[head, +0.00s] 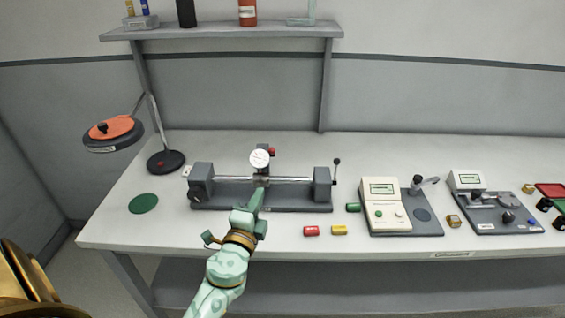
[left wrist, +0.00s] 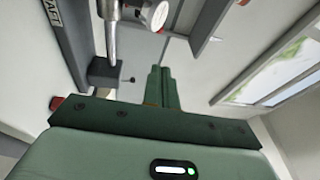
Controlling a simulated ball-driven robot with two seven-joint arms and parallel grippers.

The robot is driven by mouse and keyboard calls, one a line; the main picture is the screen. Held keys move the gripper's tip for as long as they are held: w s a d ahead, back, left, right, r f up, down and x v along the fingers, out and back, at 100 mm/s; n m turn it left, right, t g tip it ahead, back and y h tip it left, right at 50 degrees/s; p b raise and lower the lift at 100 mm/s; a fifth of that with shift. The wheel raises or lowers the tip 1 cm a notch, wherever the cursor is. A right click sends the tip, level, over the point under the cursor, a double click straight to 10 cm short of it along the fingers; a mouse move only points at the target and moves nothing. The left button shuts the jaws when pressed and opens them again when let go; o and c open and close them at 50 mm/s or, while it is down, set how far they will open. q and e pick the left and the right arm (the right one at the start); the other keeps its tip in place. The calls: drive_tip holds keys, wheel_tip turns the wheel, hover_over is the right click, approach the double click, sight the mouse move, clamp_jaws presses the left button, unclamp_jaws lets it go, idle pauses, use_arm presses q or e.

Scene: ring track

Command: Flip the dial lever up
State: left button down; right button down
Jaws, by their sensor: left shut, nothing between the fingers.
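A dial gauge (head: 260,158) with a round white face stands over the middle of a grey bench fixture (head: 285,205). A small red part (head: 271,152) sits beside the gauge's top right; I cannot tell whether it is the lever. The gauge face also shows at the top of the left wrist view (left wrist: 157,13). My left gripper (head: 259,188) is shut and empty, its fingertips in front of and just below the gauge, overlapping the fixture's shaft in the picture. Its closed fingers (left wrist: 160,86) show in the left wrist view. Contact cannot be told. My right gripper is not in view.
A black-knobbed handle (head: 336,162) rises at the fixture's right end. Red (head: 311,231) and yellow (head: 339,230) pieces lie in front. A cream meter (head: 384,205) stands to the right, a lamp (head: 113,133) at left. A shelf (head: 225,32) hangs above.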

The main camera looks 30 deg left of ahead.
use_arm(q)
drive_tip(key=shift+w+d+f+m+h, duration=0.3)
drive_tip(key=shift+w+d+m+h, duration=0.2)
drive_tip(key=shift+w+m+h, duration=0.2)
approach(272, 151)
drive_tip(key=w+d, duration=0.3)
drive_tip(key=w, duration=0.1)
drive_tip(key=shift+w+a+f, duration=0.1)
drive_tip(key=shift+w+a, duration=0.6)
drive_tip(key=shift+a, duration=0.2)
drive_tip(key=shift+w+a+f, duration=0.1)
drive_tip(key=shift+w+a, duration=0.65)
drive_tip(key=shift+a, duration=0.1)
